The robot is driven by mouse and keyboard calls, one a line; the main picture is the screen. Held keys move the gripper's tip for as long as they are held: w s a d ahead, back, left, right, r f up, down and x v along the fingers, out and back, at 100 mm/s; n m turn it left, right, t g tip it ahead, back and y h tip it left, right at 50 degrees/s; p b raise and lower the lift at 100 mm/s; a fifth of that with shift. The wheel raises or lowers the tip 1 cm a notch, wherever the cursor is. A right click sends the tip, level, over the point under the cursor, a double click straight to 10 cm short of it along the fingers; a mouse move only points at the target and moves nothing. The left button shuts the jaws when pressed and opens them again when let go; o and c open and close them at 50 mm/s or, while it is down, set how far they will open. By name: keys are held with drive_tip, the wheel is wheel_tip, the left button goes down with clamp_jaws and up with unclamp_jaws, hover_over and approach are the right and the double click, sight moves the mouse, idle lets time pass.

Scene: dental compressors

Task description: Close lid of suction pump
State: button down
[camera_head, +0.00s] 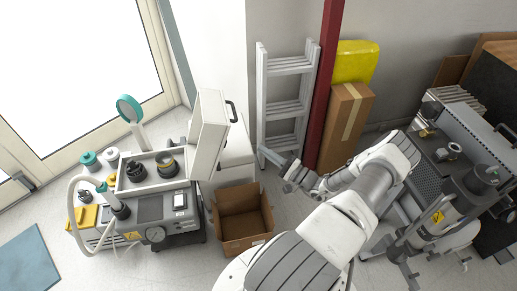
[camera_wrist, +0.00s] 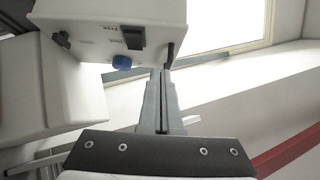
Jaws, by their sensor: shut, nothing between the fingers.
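The suction pump (camera_head: 166,232) is the grey and cream unit at the left in the head view. Its cream lid (camera_head: 208,133) stands open, raised nearly upright on the right side, with a black handle (camera_head: 232,111) on its outer face. The open top shows dark round parts inside. My gripper (camera_head: 270,155) is to the right of the lid, apart from it, in front of the ladder. In the wrist view my gripper (camera_wrist: 161,75) is shut and empty, its fingers pointing toward a pale box (camera_wrist: 105,15) with a blue knob and black latch. I cannot tell whether they touch it.
A white cabinet (camera_head: 237,150) stands behind the lid. An open cardboard box (camera_head: 243,232) is on the floor below. A white ladder (camera_head: 287,95), red post (camera_head: 325,80) and tall carton (camera_head: 345,125) are behind my arm. Another machine (camera_head: 450,170) stands at the right.

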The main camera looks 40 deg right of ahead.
drive_tip(key=w+a+r+b, duration=0.1)
drive_tip(key=w+a+r, duration=0.2)
drive_tip(key=w, duration=0.6)
drive_tip(key=a, duration=0.2)
drive_tip(key=shift+a+r+b, duration=0.15)
drive_tip(key=shift+a+b, duration=0.2)
drive_tip(key=shift+a, duration=0.05)
drive_tip(key=shift+r, duration=0.15)
